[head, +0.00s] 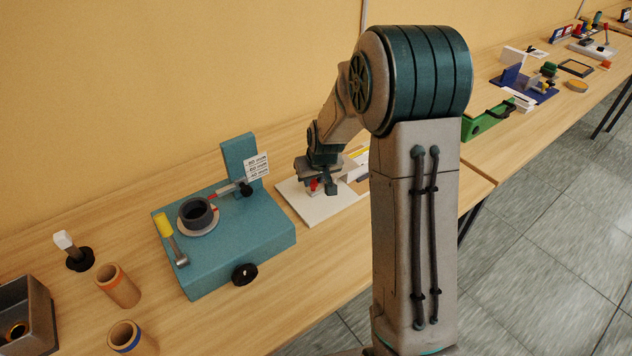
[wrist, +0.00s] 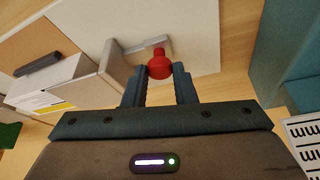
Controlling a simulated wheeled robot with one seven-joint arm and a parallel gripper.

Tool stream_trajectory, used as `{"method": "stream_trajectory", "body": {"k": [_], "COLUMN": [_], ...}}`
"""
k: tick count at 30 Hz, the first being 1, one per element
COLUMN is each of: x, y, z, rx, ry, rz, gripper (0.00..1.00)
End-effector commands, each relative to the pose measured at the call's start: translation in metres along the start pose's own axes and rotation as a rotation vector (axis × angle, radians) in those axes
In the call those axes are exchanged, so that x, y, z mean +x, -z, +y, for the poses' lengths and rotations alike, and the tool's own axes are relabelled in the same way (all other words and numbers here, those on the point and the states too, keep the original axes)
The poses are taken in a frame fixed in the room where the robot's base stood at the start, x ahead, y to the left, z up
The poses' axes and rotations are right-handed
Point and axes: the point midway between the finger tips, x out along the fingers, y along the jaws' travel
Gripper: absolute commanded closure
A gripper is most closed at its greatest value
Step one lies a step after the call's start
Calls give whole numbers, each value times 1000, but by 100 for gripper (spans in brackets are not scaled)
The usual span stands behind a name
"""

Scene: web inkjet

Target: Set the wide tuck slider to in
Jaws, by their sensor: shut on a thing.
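A red knob (wrist: 160,65) stands on a small grey piece (wrist: 146,46) on a white base plate (wrist: 195,30). In the wrist view my gripper (wrist: 159,72) has its two fingers on either side of the red knob, shut on it. In the head view my gripper (head: 322,186) is low over the white plate (head: 312,208), with the red knob (head: 314,185) showing beside a finger. I cannot read any label that marks the slider's positions, and my arm hides part of the plate.
A teal fixture (head: 236,236) with a dark cup and a label card stands left of the plate. A white block (wrist: 75,75) stands on the plate, and paper with a yellow stripe (wrist: 40,103) lies near it.

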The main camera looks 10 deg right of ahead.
Motion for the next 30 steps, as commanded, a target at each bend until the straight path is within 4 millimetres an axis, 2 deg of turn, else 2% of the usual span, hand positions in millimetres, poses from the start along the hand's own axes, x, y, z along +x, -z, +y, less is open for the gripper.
{"method": "stream_trajectory", "body": {"k": [4, 5, 7, 16, 20, 23, 30], "x": [0, 0, 0, -1, -8, -21, -66], "y": [-1, -1, -1, -1, 0, 0, 1], "z": [-1, -1, -1, 1, 1, 1, 1], "rx": [-3, -3, -3, 1, 2, 2, 2], "ry": [0, 0, 0, -1, -1, -2, -2], "rz": [-2, -2, -2, -2, 1, 2, 5], "gripper": [100, 73, 54, 54, 54, 54, 54]}}
